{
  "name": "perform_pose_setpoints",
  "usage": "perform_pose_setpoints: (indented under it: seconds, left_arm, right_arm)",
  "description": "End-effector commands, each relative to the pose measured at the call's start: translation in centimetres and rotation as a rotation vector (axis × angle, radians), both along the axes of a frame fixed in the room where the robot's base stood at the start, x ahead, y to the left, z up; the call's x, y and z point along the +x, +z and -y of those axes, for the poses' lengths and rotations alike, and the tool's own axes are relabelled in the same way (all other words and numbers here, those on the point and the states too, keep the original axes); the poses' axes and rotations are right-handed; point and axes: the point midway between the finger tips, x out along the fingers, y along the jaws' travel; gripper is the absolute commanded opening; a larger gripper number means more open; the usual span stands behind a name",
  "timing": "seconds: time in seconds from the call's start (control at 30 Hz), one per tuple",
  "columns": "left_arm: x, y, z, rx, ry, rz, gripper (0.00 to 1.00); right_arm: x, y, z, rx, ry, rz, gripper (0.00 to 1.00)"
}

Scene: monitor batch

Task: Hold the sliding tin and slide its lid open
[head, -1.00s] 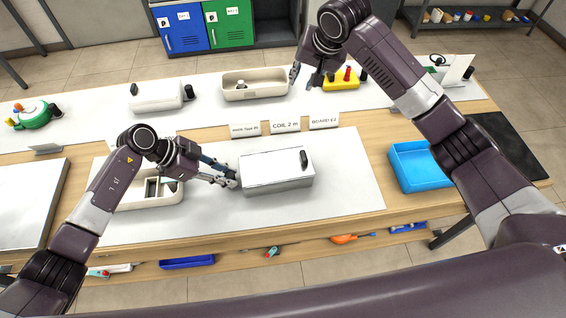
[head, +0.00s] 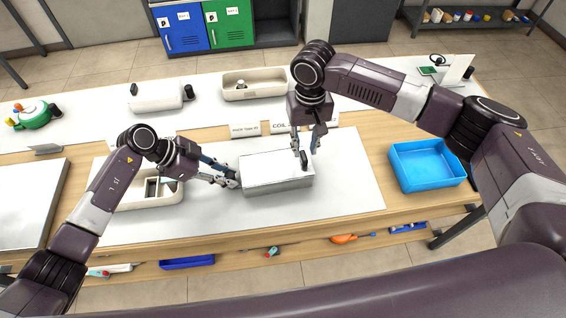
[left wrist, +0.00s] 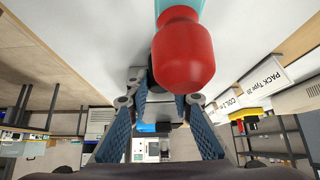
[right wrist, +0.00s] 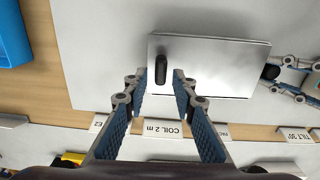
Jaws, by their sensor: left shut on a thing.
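The silver sliding tin (head: 268,183) lies on the white mat in the head view, its flat lid on top. A black upright knob (head: 304,161) stands near the lid's right end. My left gripper (head: 232,180) is at the tin's left end, shut on a dark grip there. It also shows at the right of the right wrist view (right wrist: 284,80). My right gripper (head: 304,150) is open above the knob. In the right wrist view its fingertips (right wrist: 161,88) lie either side of the knob (right wrist: 161,71); contact cannot be told. The left wrist view does not show the tin clearly.
A compartment tray (head: 135,203) stands under my left gripper. A red-ended object (left wrist: 183,55) fills the middle of the left wrist view. A blue bin (head: 410,182) stands to the right. Label signs (head: 245,130) stand behind the tin. The mat in front is clear.

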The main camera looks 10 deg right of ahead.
Motion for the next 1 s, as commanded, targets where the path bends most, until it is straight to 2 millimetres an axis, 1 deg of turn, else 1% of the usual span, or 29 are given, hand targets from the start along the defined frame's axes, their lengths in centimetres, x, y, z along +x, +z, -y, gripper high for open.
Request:
perform_pose_setpoints:
  seconds: [0.03,0.1,0.3,0.63,0.8,0.87,1.0]
  left_arm:
    - [0.0,0.0,0.0,0.0,0.0,0.0,0.0]
    - [0.0,0.0,0.0,-0.001,0.0,0.0,0.0]
    - [0.0,0.0,0.0,-0.001,0.0,0.0,0.0]
    - [0.0,0.0,0.0,-0.001,0.0,0.0,0.0]
    - [0.0,0.0,0.0,-0.001,0.0,0.0,0.0]
    - [0.0,0.0,0.0,-0.001,0.0,0.0,0.0]
    - [0.0,0.0,0.0,-0.001,0.0,0.0,0.0]
  right_arm:
    - [-0.1,-0.7,0.0,0.0,0.0,-0.003,0.25]
    - [-0.1,-1.5,-0.1,0.002,-0.001,-0.003,0.25]
    - [0.0,-2.8,-0.1,0.001,0.002,-0.001,0.25]
    - [0.0,-3.0,-0.1,0.001,0.001,0.001,0.25]
    - [0.0,-3.0,-0.1,0.001,0.001,0.001,0.06]
    - [0.0,-3.0,-0.1,0.001,0.001,0.001,0.0]
    - [0.0,-2.9,-0.1,0.001,0.001,0.001,0.0]
